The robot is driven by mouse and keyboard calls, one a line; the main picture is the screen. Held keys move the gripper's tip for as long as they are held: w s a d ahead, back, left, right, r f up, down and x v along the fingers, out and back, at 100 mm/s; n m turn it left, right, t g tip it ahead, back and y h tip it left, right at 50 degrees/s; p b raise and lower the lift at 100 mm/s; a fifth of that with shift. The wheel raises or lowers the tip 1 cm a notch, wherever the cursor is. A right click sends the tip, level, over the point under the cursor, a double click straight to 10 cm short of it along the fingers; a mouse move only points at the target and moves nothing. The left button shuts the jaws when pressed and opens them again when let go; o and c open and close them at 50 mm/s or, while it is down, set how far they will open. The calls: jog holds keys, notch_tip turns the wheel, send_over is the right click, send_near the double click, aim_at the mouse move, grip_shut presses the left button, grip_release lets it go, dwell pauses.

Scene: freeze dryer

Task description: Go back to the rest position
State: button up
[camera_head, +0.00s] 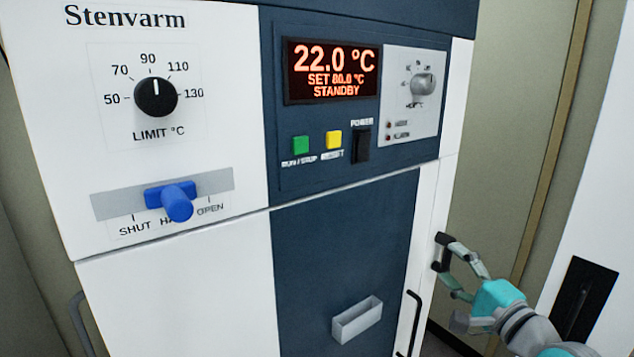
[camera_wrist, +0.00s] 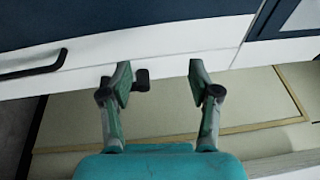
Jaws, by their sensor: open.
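My gripper (camera_head: 452,262) is at the lower right in the head view, beside the right edge of the white and dark blue dryer (camera_head: 170,300). It is open, and in the wrist view its two fingers (camera_wrist: 159,75) stand apart with nothing held between them. A small black knob-like part (camera_wrist: 141,80) shows beside the left finger, inside the gap. I cannot tell whether the finger touches it. The arm reaches in from the lower right. No rest position is marked in view.
The dryer's display (camera_head: 332,71) reads 22.0 °C, SET 80.0 °C, STANDBY. A blue lever (camera_head: 177,201) sits between SHUT and OPEN. A black handle (camera_head: 410,322) is left of my gripper. A white panel with a black slot (camera_head: 577,300) stands at right.

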jog(key=s+a+f+n+h, duration=0.1)
jog(key=s+f+h, duration=0.1)
jog(key=s+f, duration=0.35)
jog(key=s+a+f+h, duration=0.1)
jog(key=s+f, duration=0.2)
jog(key=f, duration=0.6)
jog(key=s+a+f+n+h, duration=0.15)
jog(key=s+f, duration=0.25)
jog(key=f, duration=0.4)
jog(key=s+a+f+n+g+h, duration=0.15)
jog(key=s+f, duration=0.25)
jog(key=s, duration=0.4)
jog(key=s+f+n+g, duration=0.1)
jog(key=s+f+n, duration=0.1)
jog(key=s+f, duration=0.35)
jog(key=s+a+r+n, duration=0.1)
jog(key=s+n, duration=0.3)
jog(key=s, duration=0.7)
jog(key=s+a+r+n, duration=0.1)
jog(key=s+n, duration=0.4)
jog(key=s, duration=0.7)
jog(key=shift+r, duration=0.85)
